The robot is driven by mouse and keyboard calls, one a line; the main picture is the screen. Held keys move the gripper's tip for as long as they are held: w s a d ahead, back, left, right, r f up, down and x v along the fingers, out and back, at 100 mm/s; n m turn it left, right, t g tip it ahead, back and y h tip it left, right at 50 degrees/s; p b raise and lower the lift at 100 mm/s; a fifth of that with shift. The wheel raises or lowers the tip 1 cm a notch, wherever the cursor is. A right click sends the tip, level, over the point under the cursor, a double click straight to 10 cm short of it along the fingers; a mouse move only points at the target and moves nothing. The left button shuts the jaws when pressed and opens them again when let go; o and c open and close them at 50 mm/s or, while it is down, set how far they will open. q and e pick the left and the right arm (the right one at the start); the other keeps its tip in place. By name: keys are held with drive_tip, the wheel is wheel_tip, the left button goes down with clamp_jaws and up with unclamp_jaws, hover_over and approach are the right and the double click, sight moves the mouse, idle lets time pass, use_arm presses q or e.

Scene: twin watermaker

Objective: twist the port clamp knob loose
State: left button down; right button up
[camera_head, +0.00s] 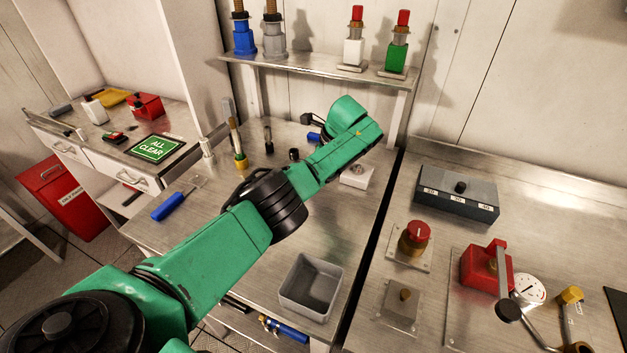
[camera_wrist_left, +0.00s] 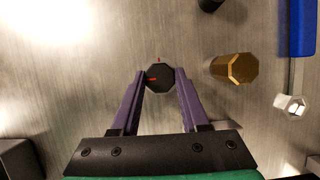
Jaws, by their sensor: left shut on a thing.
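In the left wrist view a dark, many-sided knob (camera_wrist_left: 160,78) with small red marks stands between the tips of my two purple fingers. I take it for the port clamp knob. My left gripper (camera_wrist_left: 161,76) is shut on it, with one finger on each side. In the head view my green left arm reaches over the middle bench, and its forearm and wrist hide the gripper and the knob. My right gripper is in neither view.
In the left wrist view a brass many-sided post (camera_wrist_left: 234,68) stands just right of the knob. In the head view a grey bin (camera_head: 310,288) sits below my arm. A red-capped knob (camera_head: 414,238) and a red valve block (camera_head: 484,266) stand on the right bench.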

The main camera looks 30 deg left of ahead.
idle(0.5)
use_arm(q)
drive_tip(key=shift+c, duration=2)
unclamp_jaws()
drive_tip(key=shift+r, duration=0.15)
drive_tip(key=p+v, duration=0.5)
drive_tip(key=v, duration=0.9)
drive_tip(key=shift+w+d, duration=0.15)
